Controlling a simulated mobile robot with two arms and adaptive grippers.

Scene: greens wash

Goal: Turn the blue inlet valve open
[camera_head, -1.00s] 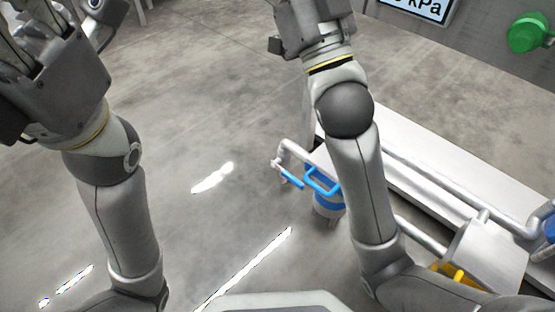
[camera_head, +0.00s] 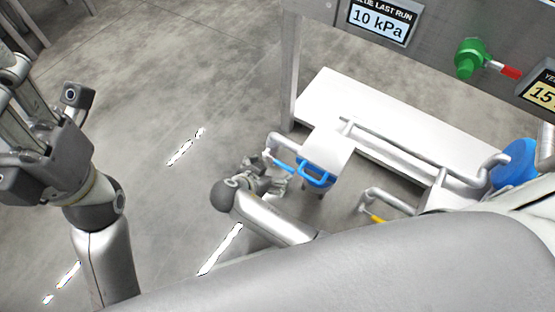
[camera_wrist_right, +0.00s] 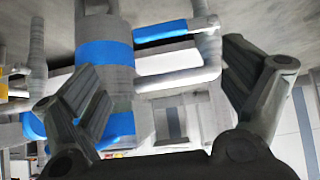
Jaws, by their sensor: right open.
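My right gripper (camera_head: 279,182) is beside the lever, low over the floor. My left gripper (camera_head: 25,110) is raised at the left edge, partly cut off and away from the valve.
A white bench (camera_head: 400,120) with grey pipes stands behind the valve. A sign reading 10 kPa (camera_head: 380,20) and a green knob (camera_head: 468,58) are on the panel above. A yellow lever (camera_head: 377,218) and a blue round part (camera_head: 515,163) are to the right. Grey floor at left is open.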

